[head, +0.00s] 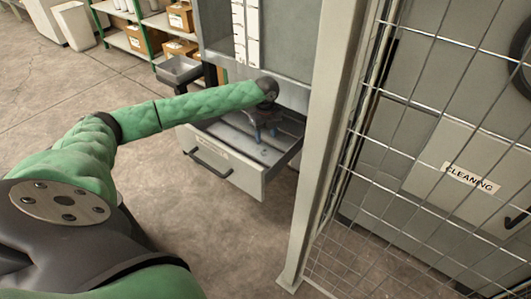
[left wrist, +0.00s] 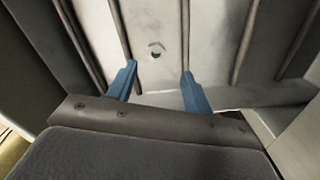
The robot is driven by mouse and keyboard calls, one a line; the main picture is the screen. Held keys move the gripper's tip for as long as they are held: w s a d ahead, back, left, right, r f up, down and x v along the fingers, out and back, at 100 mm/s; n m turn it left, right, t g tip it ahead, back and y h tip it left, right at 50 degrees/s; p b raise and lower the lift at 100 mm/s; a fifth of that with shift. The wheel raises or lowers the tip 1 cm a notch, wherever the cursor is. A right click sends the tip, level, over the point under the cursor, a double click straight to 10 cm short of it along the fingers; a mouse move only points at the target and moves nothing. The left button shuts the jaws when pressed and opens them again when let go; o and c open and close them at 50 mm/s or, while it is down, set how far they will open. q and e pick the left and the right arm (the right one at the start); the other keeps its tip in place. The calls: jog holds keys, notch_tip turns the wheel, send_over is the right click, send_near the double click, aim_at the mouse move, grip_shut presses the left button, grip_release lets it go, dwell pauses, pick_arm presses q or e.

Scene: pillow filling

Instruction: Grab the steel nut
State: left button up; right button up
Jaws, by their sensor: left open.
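The steel nut (left wrist: 156,48) is a small grey piece with a dark hole, lying on the pale floor of the open drawer (head: 228,169). In the left wrist view it lies just beyond and between the blue fingertips of my left gripper (left wrist: 158,72), apart from both. My left gripper (head: 265,133) is open and empty, pointing down into the drawer in the head view. I cannot make out the nut clearly in the head view. My right gripper is out of view.
The drawer has raised ribs along its floor and a dark front handle (head: 207,163). A grey post (head: 318,140) and wire mesh panel (head: 440,110) stand close on the right. Shelves with cardboard boxes (head: 141,38) are at the back.

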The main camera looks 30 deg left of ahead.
aim_at(265, 150)
pick_arm(q)
jog(key=shift+s+a+f+b, duration=0.1)
jog(key=shift+s+f+b, duration=0.1)
jog(key=shift+f, duration=1.55)
jog(key=shift+s+f+b, duration=0.15)
jog(key=shift+f+b, duration=0.05)
jog(key=shift+f, duration=1.55)
jog(key=c, duration=1.1)
